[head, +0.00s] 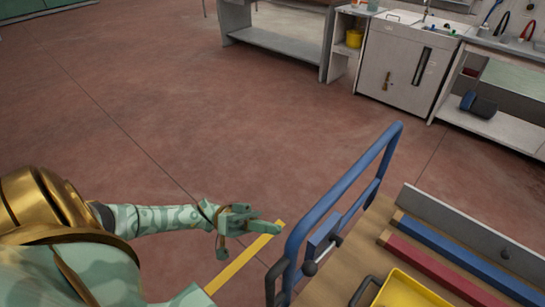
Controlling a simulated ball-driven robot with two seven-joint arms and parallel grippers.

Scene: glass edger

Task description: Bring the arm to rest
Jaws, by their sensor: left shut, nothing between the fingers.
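My left arm comes in from the lower left and reaches out over the floor. My left gripper (258,226) is shut with nothing between its fingers. It is to the left of the blue rail of a wooden-topped cart or bench, apart from it as far as I can tell. My right gripper is not in view.
The wooden top (376,247) at the lower right has a blue tube rail (344,187), a yellow tray (408,292), and red and blue bars. A yellow strip (240,262) shows below my gripper. A sink cabinet (405,65) stands at the back. The red-brown floor (200,110) is clear.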

